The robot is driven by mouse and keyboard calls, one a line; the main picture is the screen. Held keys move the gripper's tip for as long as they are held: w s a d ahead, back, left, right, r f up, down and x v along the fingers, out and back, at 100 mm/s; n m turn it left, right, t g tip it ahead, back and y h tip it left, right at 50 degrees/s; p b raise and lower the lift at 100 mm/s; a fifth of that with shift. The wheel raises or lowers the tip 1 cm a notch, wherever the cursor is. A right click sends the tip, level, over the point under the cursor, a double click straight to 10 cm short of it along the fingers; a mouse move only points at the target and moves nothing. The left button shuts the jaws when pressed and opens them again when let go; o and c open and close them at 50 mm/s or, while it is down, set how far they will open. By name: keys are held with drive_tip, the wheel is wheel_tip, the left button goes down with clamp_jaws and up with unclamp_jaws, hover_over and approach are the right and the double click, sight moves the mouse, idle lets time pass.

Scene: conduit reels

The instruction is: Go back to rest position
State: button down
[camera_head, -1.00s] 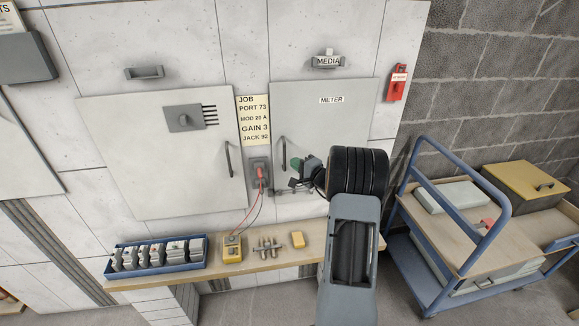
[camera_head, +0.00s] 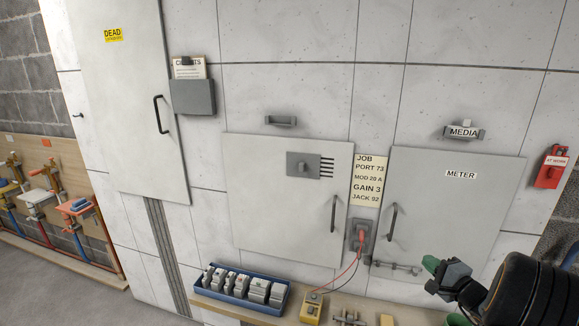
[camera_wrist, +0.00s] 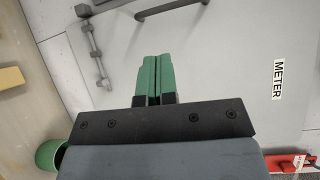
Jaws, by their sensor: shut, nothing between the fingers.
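My gripper (camera_head: 432,265) is in front of the lower part of the METER door (camera_head: 456,205) at the right of the head view. Its green fingers (camera_wrist: 154,80) are shut together with nothing between them in the wrist view. The bolt also shows in the wrist view (camera_wrist: 94,50), left of the fingers. I cannot tell whether the fingers touch the door.
A wooden shelf (camera_head: 355,302) runs below the doors. It holds a blue tray (camera_head: 240,291) of grey modules, a yellow meter (camera_head: 312,307) with leads to a wall socket (camera_head: 360,237), and a yellow block (camera_head: 386,320). Pipes with valves (camera_head: 40,200) stand at the far left.

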drive_tip(key=s+a+f+n+g+y, duration=0.1)
drive_tip(key=s+a+f+n+g, duration=0.2)
drive_tip(key=s+a+g, duration=0.4)
drive_tip(key=s+a+f+n+g+y, duration=0.1)
drive_tip(key=s+a+f+n+g, duration=0.2)
drive_tip(key=a+g, duration=0.45)
drive_tip(key=s+a+r+n+t+h+p, duration=0.1)
drive_tip(key=s+a+r+n+h, duration=0.5)
drive_tip(key=a, duration=0.6)
wheel_tip(320, 180, up, 4)
drive_tip(key=s+n, duration=0.2)
drive_tip(key=n, duration=0.2)
drive_tip(key=shift+a+f+n, duration=0.2)
drive_tip(key=shift+a+n, duration=0.2)
